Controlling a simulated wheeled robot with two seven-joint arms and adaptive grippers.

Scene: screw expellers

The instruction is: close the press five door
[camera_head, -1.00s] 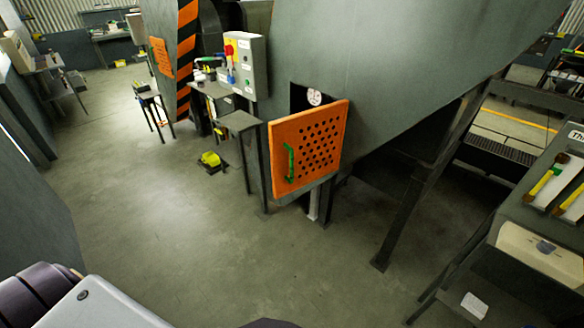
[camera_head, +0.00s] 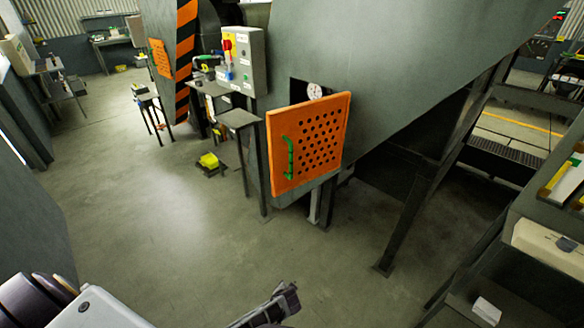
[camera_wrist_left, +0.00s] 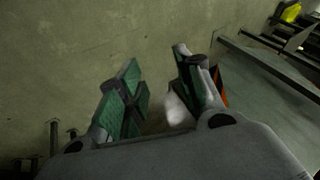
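The press door (camera_head: 309,141) is an orange panel with rows of round holes and a green handle (camera_head: 289,158) near its left edge. It stands swung out from the grey press body (camera_head: 370,70), and a dark opening with a white round gauge (camera_head: 314,91) shows above it. My left gripper (camera_head: 290,294) is low in the head view, below the door and apart from it. In the left wrist view the left gripper (camera_wrist_left: 160,88) has its green-padded fingers spread, with nothing clearly held. A small orange patch shows beside its right finger. My right gripper is in neither view.
A grey control box (camera_head: 245,62) and small stands (camera_head: 238,120) are left of the door. A yellow-topped item (camera_head: 209,162) lies on the floor. Slanted press legs (camera_head: 405,215) and a bench (camera_head: 545,240) are to the right. The floor before the door is clear.

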